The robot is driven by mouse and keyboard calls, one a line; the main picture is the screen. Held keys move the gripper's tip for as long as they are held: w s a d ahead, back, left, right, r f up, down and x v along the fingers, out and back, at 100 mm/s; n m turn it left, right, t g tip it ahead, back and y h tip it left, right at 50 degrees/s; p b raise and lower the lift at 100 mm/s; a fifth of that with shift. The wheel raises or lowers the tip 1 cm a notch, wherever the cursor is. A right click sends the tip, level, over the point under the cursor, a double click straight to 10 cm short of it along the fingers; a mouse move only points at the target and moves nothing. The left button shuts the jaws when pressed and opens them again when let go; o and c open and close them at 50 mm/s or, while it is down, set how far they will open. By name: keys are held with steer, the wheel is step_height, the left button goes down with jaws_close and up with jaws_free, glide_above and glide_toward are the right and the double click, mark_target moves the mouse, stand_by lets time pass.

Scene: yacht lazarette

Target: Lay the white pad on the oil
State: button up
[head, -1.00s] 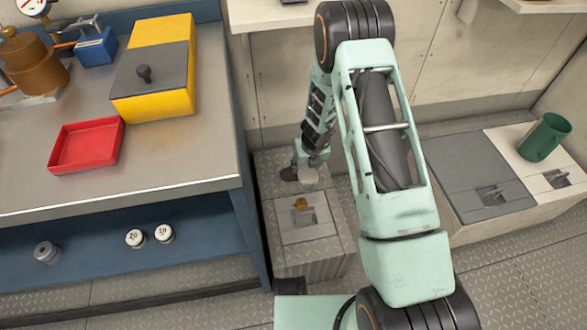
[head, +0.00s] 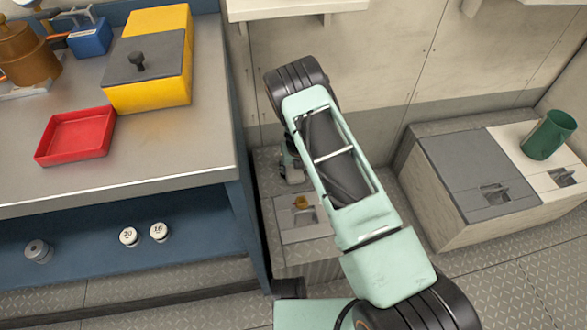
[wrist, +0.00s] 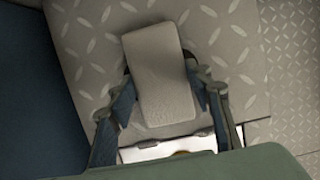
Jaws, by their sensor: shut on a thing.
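The pad (wrist: 160,75), a pale grey-white rectangular block, is held between the two fingers of my gripper (wrist: 160,92) in the wrist view. It is above the grey diamond-plate top of a low locker, and I cannot tell whether it touches it. In the head view my gripper (head: 292,172) is small and partly hidden behind my arm, over the locker's back part. A small amber-brown patch (head: 301,202) lies on the locker's pale hatch, in front of the gripper. I cannot tell for sure whether it is the oil. Its edge shows in the wrist view (wrist: 181,153).
A workbench (head: 180,172) stands left, with a red tray (head: 76,136) and a yellow box (head: 150,95). Its blue side borders the locker. A second locker (head: 465,165) with a green cup (head: 549,135) stands right. Diamond-plate floor lies between.

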steer(key=shift+r, duration=0.1)
steer(key=o, duration=0.9)
steer(key=shift+f, duration=0.2)
steer(key=shift+o, duration=0.2)
steer(key=p+v, duration=0.4)
steer(key=v, duration=0.8)
steer(key=shift+r, duration=0.2)
steer(key=shift+w+r, duration=0.1)
